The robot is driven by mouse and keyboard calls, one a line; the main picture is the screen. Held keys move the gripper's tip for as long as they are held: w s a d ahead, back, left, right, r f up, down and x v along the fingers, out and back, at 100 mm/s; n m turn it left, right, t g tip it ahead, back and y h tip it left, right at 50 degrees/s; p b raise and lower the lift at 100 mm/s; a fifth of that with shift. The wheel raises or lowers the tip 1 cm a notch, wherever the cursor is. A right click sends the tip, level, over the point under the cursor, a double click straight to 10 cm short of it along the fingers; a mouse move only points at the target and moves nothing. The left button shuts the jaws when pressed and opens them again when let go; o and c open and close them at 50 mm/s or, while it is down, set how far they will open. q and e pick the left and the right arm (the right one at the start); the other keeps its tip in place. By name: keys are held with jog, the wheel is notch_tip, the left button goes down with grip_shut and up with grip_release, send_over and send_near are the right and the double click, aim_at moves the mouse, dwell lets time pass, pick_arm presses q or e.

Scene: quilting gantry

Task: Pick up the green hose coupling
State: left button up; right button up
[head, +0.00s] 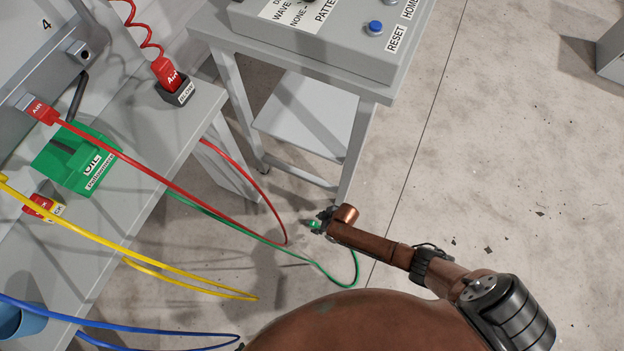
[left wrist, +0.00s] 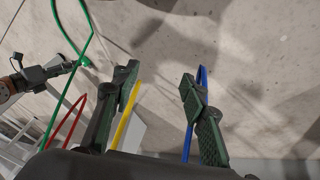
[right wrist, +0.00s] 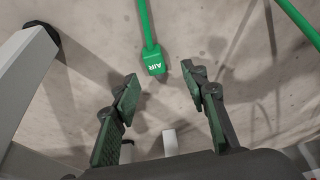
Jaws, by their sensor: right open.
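The green hose coupling (head: 314,224), on the end of the green hose (head: 312,263), is low near the floor, at my right gripper (head: 322,217). In the right wrist view the coupling (right wrist: 154,64), marked AIR, shows ahead of the open fingers (right wrist: 160,80), roughly in line with the gap between them. The fingers are apart and hold nothing. The left wrist view also shows the coupling (left wrist: 86,62) by the right gripper. My left gripper (left wrist: 158,84) is open and empty; it does not show in the head view.
Red (head: 250,180), yellow (head: 200,285) and blue (head: 150,327) hoses hang nearby. A control stand (head: 340,145) rises behind the right gripper.

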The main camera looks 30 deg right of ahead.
aim_at(314, 224)
jog(key=shift+f, duration=0.25)
jog(key=b+x, duration=0.3)
jog(key=x, duration=0.1)
jog(key=shift+d+f+b, duration=0.2)
jog(key=shift+d+b, duration=0.1)
jog(key=shift+d, duration=0.05)
jog(key=shift+w+a+f, duration=0.1)
jog(key=shift+w+f, duration=0.05)
jog(key=shift+f, duration=0.05)
pick_arm(q)
notch_tip(314, 224, down, 6)
jog(key=w+t, duration=0.2)
jog(key=t, duration=0.1)
jog(key=shift+w+d, duration=0.2)
jog(key=shift+w, duration=0.05)
pick_arm(e)
jog(key=shift+r, duration=0.1)
jog(key=shift+c, duration=0.7)
grip_shut()
